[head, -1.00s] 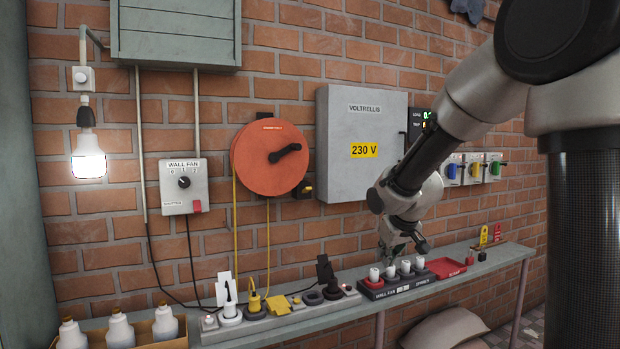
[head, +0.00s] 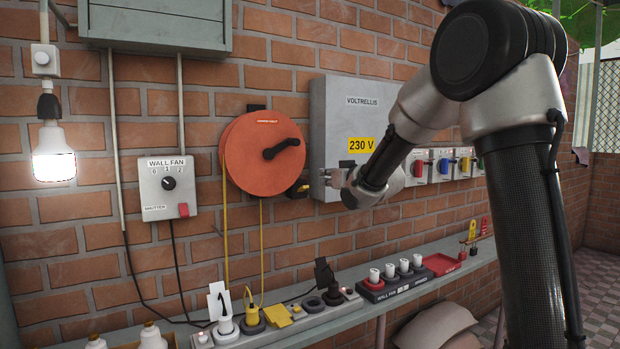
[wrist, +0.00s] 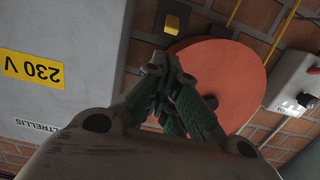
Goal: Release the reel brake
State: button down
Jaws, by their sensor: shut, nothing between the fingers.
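The orange reel (head: 258,152) with a black crank handle (head: 282,148) hangs on the brick wall, and a yellow cord runs down from it. At its lower right is a small black block with a yellow part (head: 299,189), likely the brake. In the wrist view the yellow part (wrist: 172,24) shows beyond my fingertips, and the reel disc (wrist: 235,75) lies to the right, partly covered by my fingers. My gripper (head: 329,178) is shut and empty, in front of the cabinet's lower part, right of the block. It also shows in the wrist view (wrist: 158,62), apart from the yellow part.
The grey 230 V cabinet (head: 345,100) is close behind my gripper. The wall fan switch box (head: 167,188) is left of the reel. Below, a shelf (head: 440,282) carries a power strip (head: 310,313), a black rack with white plugs and a red tray (head: 441,264).

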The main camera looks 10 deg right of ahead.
aim_at(303, 189)
jog(key=shift+w, duration=0.1)
jog(key=x, duration=1)
jog(key=shift+f, duration=0.1)
